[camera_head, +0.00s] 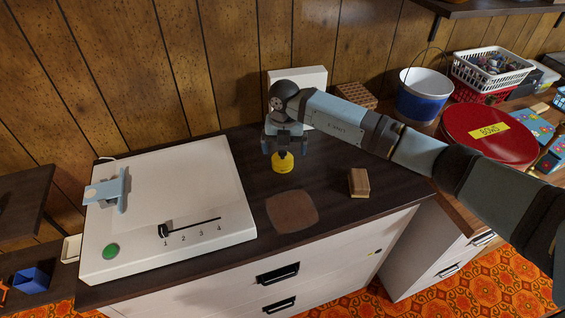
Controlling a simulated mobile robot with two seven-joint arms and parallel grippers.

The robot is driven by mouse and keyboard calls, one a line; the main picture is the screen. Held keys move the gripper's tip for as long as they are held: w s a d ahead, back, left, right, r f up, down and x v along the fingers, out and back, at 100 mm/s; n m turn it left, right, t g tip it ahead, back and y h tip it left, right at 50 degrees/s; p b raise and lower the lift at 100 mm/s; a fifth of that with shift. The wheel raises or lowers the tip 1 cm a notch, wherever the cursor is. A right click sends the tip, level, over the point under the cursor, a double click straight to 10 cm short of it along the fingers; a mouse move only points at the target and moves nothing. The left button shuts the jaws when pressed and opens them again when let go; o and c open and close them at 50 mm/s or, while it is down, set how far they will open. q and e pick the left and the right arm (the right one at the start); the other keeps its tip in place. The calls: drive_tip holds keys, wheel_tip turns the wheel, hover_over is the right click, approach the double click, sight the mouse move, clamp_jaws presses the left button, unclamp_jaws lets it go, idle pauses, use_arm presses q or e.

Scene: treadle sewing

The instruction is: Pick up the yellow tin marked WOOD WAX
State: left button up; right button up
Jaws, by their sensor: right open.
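A small round yellow tin (283,164) stands on the dark cabinet top, behind a brown patch. No lettering on it can be read at this size. My right gripper (284,151) points down directly over the tin, with its fingers at the tin's top. The fingers are open, and a dark part shows between them above the tin. I cannot tell whether they touch it. My left gripper is not in view.
A white machine with a slider (165,205) fills the left of the top. A brown patch (292,211) lies in front, a wooden block (358,182) to the right. A white box (312,76) stands behind. A blue-white bucket (421,98) and red tin (490,135) stand further right.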

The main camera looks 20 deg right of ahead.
sight(283, 162)
drive_tip(key=f, duration=0.5)
drive_tip(key=shift+a, duration=0.25)
drive_tip(key=c, duration=1)
drive_tip(key=shift+r, duration=0.1)
drive_tip(key=shift+c, duration=0.2)
